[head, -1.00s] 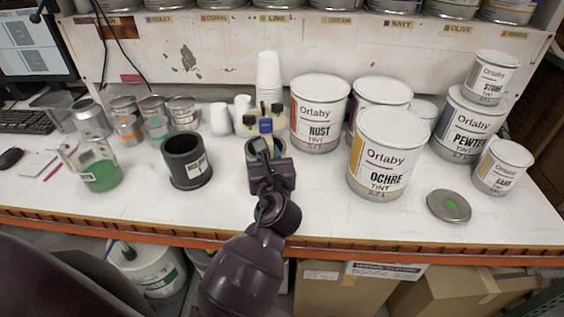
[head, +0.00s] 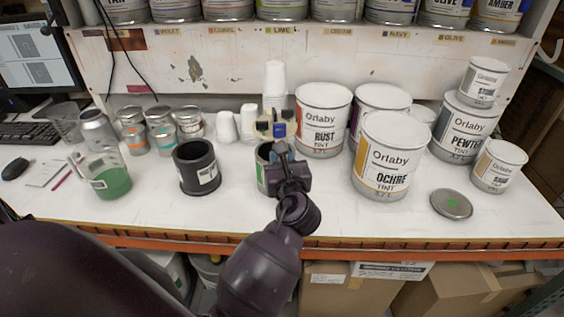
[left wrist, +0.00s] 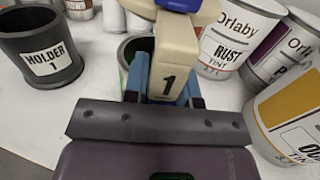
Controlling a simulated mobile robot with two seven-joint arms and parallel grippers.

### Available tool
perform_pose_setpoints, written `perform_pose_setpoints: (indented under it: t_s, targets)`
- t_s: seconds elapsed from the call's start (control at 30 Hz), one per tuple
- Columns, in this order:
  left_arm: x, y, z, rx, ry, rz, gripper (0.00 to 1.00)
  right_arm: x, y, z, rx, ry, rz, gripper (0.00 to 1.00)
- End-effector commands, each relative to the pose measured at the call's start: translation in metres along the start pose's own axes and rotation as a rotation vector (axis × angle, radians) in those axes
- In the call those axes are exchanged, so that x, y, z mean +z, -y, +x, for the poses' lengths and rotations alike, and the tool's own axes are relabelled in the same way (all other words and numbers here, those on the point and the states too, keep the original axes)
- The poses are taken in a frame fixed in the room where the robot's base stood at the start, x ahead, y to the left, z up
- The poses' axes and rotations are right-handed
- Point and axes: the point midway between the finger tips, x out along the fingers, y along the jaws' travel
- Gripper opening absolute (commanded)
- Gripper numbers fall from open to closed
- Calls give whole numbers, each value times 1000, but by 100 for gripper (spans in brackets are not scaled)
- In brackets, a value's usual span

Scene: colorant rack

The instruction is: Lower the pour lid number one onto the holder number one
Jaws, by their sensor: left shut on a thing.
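Pour lid number one (left wrist: 174,60) is a cream piece with a blue top and a "1" on its face; it also shows in the head view (head: 265,128). My left gripper (head: 284,152) is shut on it and holds it upright over or just behind a small green-banded can (head: 262,172); I cannot tell whether they touch. Holder number one (left wrist: 40,62) is a dark open cylinder with a "HOLDER 1" label. It stands on the table left of my left gripper, also in the head view (head: 198,170), and nothing covers its mouth. My right gripper is not in view.
Large paint cans, including Rust (head: 322,125) and Ochre (head: 388,160), stand to the right. A beaker with green liquid (head: 108,180) stands left of the holder. Table between the holder and green-banded can is clear.

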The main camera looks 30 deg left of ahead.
Motion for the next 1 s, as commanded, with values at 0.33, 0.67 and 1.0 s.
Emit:
perform_pose_setpoints:
  t_s: [0.33,0.67,1.0]
  targets:
    - [24,0,0,-1,1,-2,1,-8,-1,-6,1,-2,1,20]
    - [45,0,0,-1,0,-3,1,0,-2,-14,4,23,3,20]
    - [54,0,0,-1,0,-1,1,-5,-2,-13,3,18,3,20]
